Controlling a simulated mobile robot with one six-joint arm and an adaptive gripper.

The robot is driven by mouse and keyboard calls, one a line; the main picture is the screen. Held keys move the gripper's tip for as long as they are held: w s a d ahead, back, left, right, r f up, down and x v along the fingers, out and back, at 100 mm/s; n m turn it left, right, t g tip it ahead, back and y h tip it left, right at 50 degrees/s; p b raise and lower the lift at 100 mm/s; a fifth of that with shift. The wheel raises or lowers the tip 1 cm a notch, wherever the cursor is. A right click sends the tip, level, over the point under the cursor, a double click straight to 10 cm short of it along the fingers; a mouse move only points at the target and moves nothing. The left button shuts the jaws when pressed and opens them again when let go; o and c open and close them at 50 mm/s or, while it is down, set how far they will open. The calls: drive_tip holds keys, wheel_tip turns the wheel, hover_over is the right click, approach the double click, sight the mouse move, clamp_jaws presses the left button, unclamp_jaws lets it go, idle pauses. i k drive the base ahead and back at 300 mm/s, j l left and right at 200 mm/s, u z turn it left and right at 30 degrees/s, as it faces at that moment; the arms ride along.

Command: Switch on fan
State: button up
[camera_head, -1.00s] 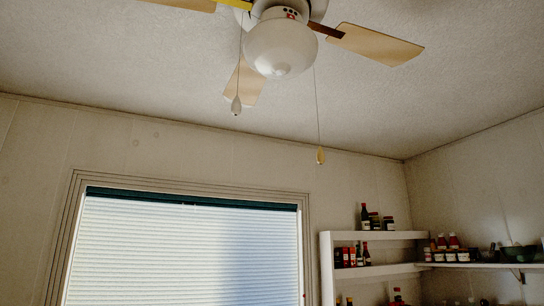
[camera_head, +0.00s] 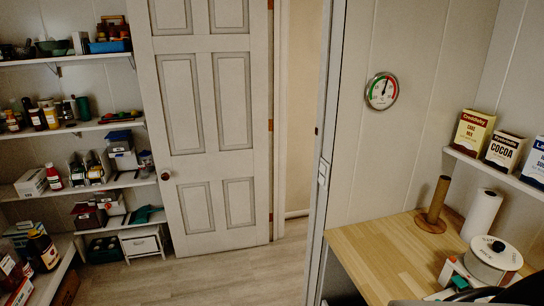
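The ceiling fan is not in the current head view, and neither are its pull chains. A small pale plate (camera_head: 323,172) sits on the edge of the doorway's right side; I cannot tell whether it is a switch. My gripper is not in view. A dark shape at the bottom right corner is cut off, and I cannot tell what it is.
A white panelled door (camera_head: 207,125) stands open by the doorway. A wooden counter (camera_head: 372,250) at right holds a paper towel roll (camera_head: 481,214), a brown holder (camera_head: 435,205) and a white pot (camera_head: 493,258). Stocked shelves (camera_head: 95,126) line the left. The floor (camera_head: 215,272) before the door is clear.

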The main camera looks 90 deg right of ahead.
sight(322, 168)
drive_tip(key=z, duration=0.5)
drive_tip(key=l+z, duration=0.1)
drive_tip(key=z, duration=1.85)
drive_tip(key=i+z, duration=0.1)
drive_tip(key=z, duration=0.85)
drive_tip(key=l, duration=0.05)
